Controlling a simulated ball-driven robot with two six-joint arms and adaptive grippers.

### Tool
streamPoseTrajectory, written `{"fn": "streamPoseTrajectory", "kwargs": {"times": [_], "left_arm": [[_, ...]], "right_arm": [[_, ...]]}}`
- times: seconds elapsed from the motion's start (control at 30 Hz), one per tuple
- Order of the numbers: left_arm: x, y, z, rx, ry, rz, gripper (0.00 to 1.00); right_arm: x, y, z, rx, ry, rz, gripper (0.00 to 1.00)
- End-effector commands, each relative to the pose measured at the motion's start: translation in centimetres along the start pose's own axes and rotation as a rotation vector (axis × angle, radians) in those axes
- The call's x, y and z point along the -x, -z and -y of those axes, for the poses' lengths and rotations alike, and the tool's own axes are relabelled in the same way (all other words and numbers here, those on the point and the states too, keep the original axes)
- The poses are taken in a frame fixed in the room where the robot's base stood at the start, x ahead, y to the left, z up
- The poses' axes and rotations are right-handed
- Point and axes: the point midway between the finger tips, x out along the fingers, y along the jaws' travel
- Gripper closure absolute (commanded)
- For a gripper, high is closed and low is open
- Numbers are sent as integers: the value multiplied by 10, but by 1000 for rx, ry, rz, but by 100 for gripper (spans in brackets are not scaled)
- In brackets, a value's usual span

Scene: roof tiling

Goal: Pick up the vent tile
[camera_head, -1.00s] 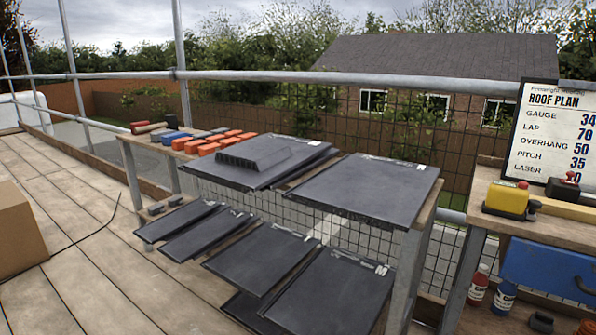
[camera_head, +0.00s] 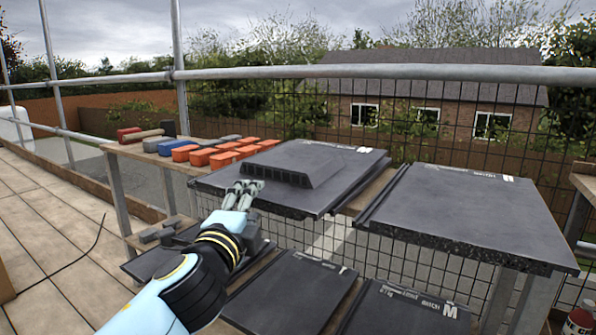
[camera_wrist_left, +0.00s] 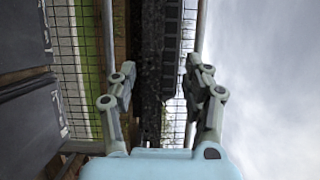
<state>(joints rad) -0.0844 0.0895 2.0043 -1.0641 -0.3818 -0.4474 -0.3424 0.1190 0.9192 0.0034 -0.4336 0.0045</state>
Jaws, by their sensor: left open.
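The vent tile (camera_head: 292,170) is a dark grey slab with a raised louvred hood. It lies flat at the left of the upper rack level, on top of another dark tile, with its edge overhanging slightly. My left gripper (camera_head: 246,187) is open at the tile's near left edge. In the left wrist view, the fingers (camera_wrist_left: 160,88) stand either side of the vent tile's dark speckled edge (camera_wrist_left: 150,55), with gaps on both sides and no visible contact. My right gripper is in neither view.
A flat tile marked M (camera_head: 465,210) lies to the right on the rack. Further tiles (camera_head: 290,290) lie on the lower level. A mesh fence and rail (camera_head: 400,72) stand behind.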

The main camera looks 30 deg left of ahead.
Motion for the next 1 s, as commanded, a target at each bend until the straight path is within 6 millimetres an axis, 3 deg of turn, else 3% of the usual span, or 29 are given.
{"fn": "streamPoseTrajectory", "kwargs": {"times": [0.43, 0.7, 1.0], "left_arm": [[-54, 2, -8, 0, -1, -1, 50], [-58, 2, -8, 2, -3, -1, 50], [-58, 2, -8, 2, -3, -1, 87]], "right_arm": [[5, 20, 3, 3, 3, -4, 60], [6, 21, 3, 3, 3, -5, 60], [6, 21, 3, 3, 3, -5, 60]]}}
